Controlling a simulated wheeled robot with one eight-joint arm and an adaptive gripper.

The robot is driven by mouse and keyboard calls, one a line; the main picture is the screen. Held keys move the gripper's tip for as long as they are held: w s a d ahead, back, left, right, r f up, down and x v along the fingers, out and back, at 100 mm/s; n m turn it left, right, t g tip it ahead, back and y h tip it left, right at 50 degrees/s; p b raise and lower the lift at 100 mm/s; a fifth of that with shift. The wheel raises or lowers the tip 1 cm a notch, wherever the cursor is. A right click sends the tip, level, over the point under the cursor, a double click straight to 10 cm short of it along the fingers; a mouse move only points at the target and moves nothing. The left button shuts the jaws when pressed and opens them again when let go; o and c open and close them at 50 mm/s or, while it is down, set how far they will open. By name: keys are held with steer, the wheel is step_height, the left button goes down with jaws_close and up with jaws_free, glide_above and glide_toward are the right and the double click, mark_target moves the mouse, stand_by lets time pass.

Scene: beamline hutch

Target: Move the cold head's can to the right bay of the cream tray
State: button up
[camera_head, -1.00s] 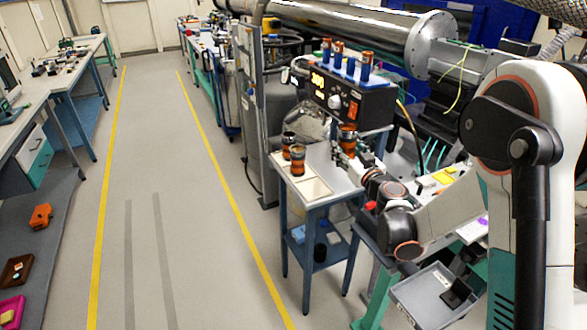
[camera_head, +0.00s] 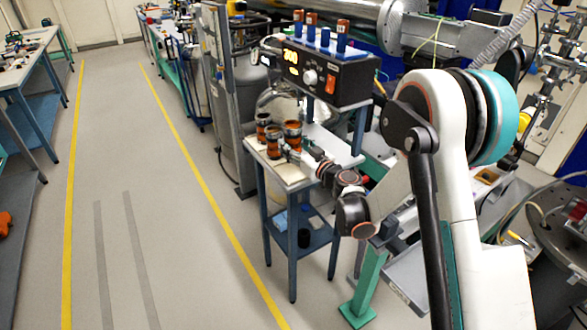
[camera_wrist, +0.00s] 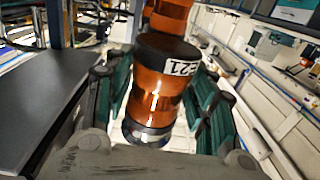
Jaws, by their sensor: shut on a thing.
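My gripper (camera_head: 303,153) is shut on a copper-coloured can (camera_head: 293,130) with dark bands. In the wrist view the can (camera_wrist: 162,85) sits between the green finger pads (camera_wrist: 160,105), with a white label near its dark upper band. The held can is over or beside the cream tray (camera_head: 291,176) on the small blue stand; whether it touches the tray is unclear. Two similar cans, one in front (camera_head: 274,143) and one behind (camera_head: 262,122), stand left of it. Another copper can (camera_wrist: 170,14) shows beyond the held one. The tray's bays are mostly hidden by cans and gripper.
A black controller box (camera_head: 325,75) with lit digits stands close behind the tray, with several blue posts with copper tops on it. A dark flat panel (camera_wrist: 50,85) is left in the wrist view. The floor aisle (camera_head: 165,200) is clear.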

mark_target(294, 172)
step_height(294, 172, down, 7)
steer(key=shift+r+b, duration=0.1)
steer(key=shift+b, duration=1)
steer(key=shift+r, duration=0.1)
steer(key=o, duration=1.1)
steer(key=shift+s+d, duration=0.1)
